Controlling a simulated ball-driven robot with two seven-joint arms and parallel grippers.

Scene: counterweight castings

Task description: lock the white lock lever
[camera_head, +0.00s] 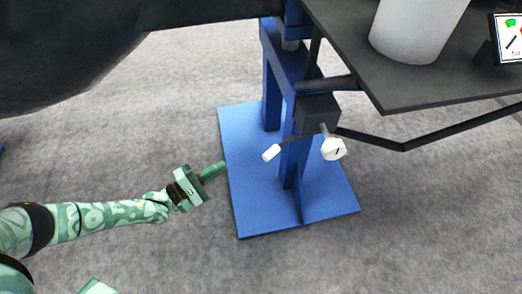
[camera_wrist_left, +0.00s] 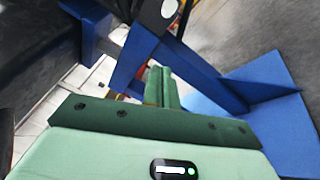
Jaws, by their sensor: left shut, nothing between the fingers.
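The white lock lever (camera_head: 271,152) is a short white grip on a thin dark rod, left of a black block (camera_head: 317,113) on the blue stand. A white knob (camera_head: 333,149) with a dark mark sticks out from the same block, right of the lever. My left gripper (camera_head: 221,166) is shut and empty, left of the lever and apart from it, over the left edge of the blue base plate. Its closed green fingers (camera_wrist_left: 161,84) show in the left wrist view, where I cannot make out the lever.
The blue stand (camera_head: 273,92) rises from a blue base plate (camera_head: 250,205) on grey floor. A dark tabletop (camera_head: 440,88) with a white cylinder (camera_head: 415,30) overhangs at the upper right. A dark bar (camera_head: 450,133) runs right from the block.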

